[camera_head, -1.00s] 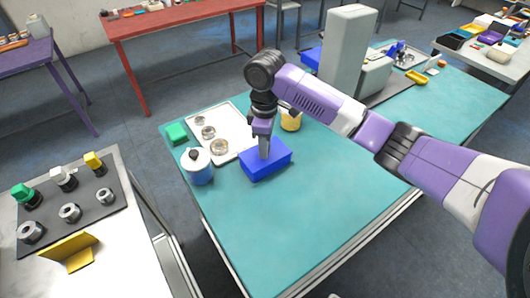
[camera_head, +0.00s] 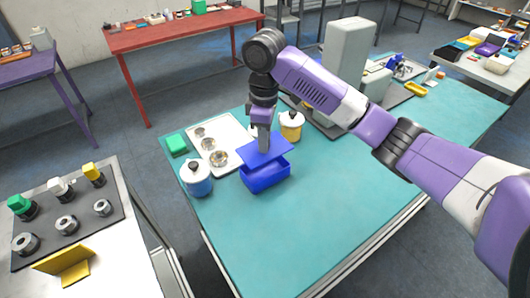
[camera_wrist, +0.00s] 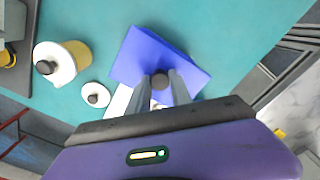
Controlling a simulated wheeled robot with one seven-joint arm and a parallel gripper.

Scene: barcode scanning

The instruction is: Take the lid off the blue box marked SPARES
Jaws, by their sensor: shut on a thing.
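The blue box (camera_head: 266,180) stands on the teal table in the head view, and its top is uncovered at the front. No SPARES marking is readable. Its flat blue lid (camera_head: 262,152) is held above the box, apart from it and a little towards the back left. My gripper (camera_head: 264,140) points down and is shut on the lid's knob. In the wrist view the two fingers of my gripper (camera_wrist: 161,84) close around the dark round knob in the middle of the blue lid (camera_wrist: 140,58). In that view the lid hides most of the box.
A blue canister (camera_head: 197,182) and a yellow canister (camera_head: 291,128), both with white lids, stand close by. A white tray (camera_head: 236,135) with round metal parts and a green box (camera_head: 177,145) lie behind. The teal table (camera_head: 310,215) is clear in front and right.

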